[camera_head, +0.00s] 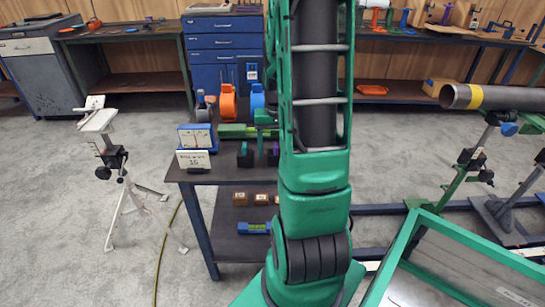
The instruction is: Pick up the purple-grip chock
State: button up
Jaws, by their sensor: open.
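The purple-grip chock (273,156) is a small dark block with a purple strip on top. It stands on the top of the dark cart (228,172), just left of my green arm, which hides the surface to its right. A similar dark chock with a green grip (244,156) stands a little to its left, with a gap between them. My arm rises through the middle of the view. My gripper cannot be made out; the arm links cover that area.
A steel pipe (500,97) on stands is right; a white tripod (115,160) is left.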

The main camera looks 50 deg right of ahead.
jog(key=shift+f, duration=0.55)
jog(key=c, duration=1.3)
jog(key=shift+o, duration=0.2)
jog(key=shift+r, duration=0.15)
